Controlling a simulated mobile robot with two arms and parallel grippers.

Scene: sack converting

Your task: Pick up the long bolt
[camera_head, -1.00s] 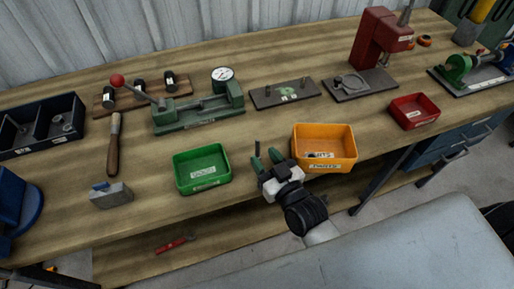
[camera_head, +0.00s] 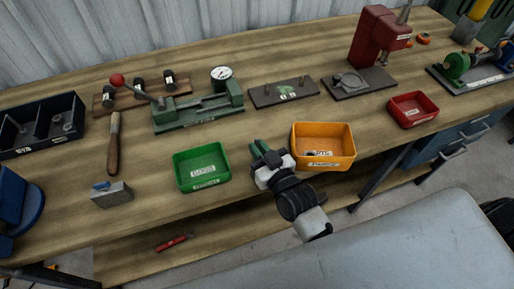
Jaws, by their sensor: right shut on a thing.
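My right gripper (camera_head: 260,148) is over the front of the bench, between the green bin and the yellow bin. Its green fingertips are close together and shut on a slim thing. I take it for the long bolt, but the fingers hide nearly all of it and I cannot make out its shape. My left gripper is not in view.
The workbench (camera_head: 240,204) holds a green bin (camera_head: 201,182) left of the gripper and a yellow bin (camera_head: 328,165) close on its right. Behind stand a green press fixture (camera_head: 200,110) and a dark plate (camera_head: 262,103) with upright pins. A red bin (camera_head: 413,122) is farther right.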

